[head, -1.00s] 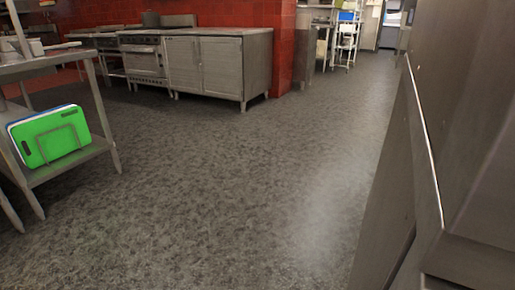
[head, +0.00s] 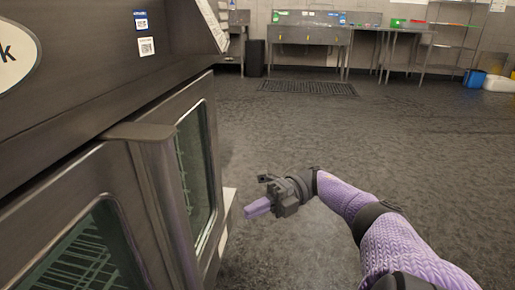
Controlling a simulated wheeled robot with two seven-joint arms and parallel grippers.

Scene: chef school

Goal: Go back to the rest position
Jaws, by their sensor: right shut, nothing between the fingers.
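My right arm comes in from the lower right in a purple sleeve. My right gripper (head: 257,208) points left and is shut and empty, with its fingertips in front of the oven's right door. A gap seems to lie between the fingertips and the oven, but the exact distance is hard to tell. My left gripper is not in view.
A large dark steel oven (head: 75,103) with glass doors (head: 196,170) fills the left side, its doors looking shut. Steel sinks and tables (head: 312,35) line the far wall, with a shelf rack (head: 452,40) at the right. The grey floor (head: 400,130) between is clear.

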